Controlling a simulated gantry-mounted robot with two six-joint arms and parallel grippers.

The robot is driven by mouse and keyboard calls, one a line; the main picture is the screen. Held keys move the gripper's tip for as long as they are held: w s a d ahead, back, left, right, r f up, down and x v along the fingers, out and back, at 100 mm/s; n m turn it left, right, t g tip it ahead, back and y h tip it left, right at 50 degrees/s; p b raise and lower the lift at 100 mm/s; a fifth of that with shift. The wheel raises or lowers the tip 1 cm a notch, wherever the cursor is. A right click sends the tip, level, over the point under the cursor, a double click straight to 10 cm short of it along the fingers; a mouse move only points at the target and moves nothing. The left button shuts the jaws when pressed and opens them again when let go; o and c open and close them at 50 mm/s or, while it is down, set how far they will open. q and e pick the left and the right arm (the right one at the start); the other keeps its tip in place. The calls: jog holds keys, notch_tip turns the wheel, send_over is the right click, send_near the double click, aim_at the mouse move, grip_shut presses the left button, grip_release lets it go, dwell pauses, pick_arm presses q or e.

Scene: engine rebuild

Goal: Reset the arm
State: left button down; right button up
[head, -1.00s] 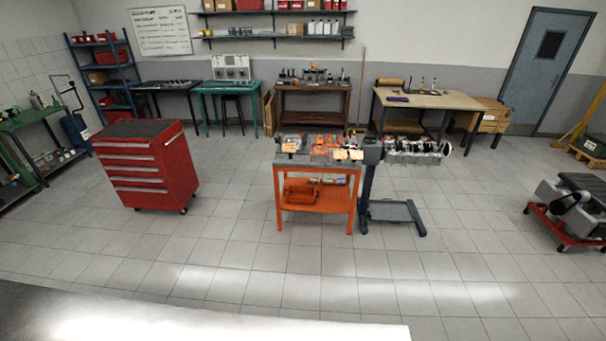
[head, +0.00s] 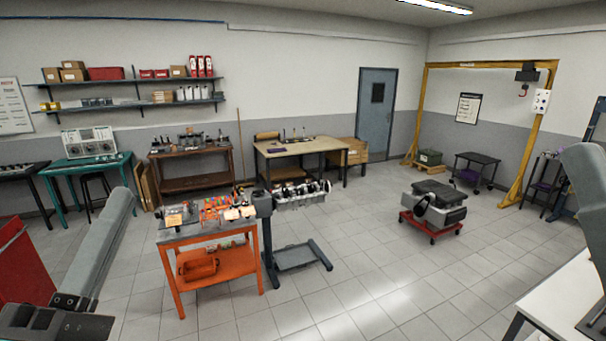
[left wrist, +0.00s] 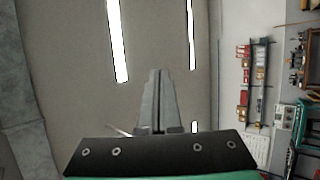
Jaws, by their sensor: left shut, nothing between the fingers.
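My left gripper (left wrist: 159,76) shows in the left wrist view, its two grey fingers pressed together with nothing between them. It points up toward the ceiling and its lights, away from any workpiece. In the head view a grey arm link of mine rises at the lower left, but I cannot make out the fingertips there. A grey link at the right edge appears to be part of my right arm; its gripper is not seen.
An orange workbench (head: 212,264) with parts stands ahead, beside an engine stand (head: 268,235). A red tool cabinet (head: 25,268) is at the left edge. A red dolly (head: 430,228) carries an engine part. A yellow gantry (head: 540,130) stands at the back right. Open tiled floor lies between.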

pick_arm(q)
jog(key=s+r+m+t, duration=0.1)
jog(key=s+r+m, duration=0.2)
jog(key=m, duration=0.4)
jog(key=s+d+r+m+t+h, duration=0.1)
jog(key=s+r+m, duration=0.2)
jog(key=m, duration=0.5)
jog(key=shift+s+r+t+h, duration=0.3)
jog(key=shift+s+r, duration=0.1)
jog(key=shift+s, duration=0.25)
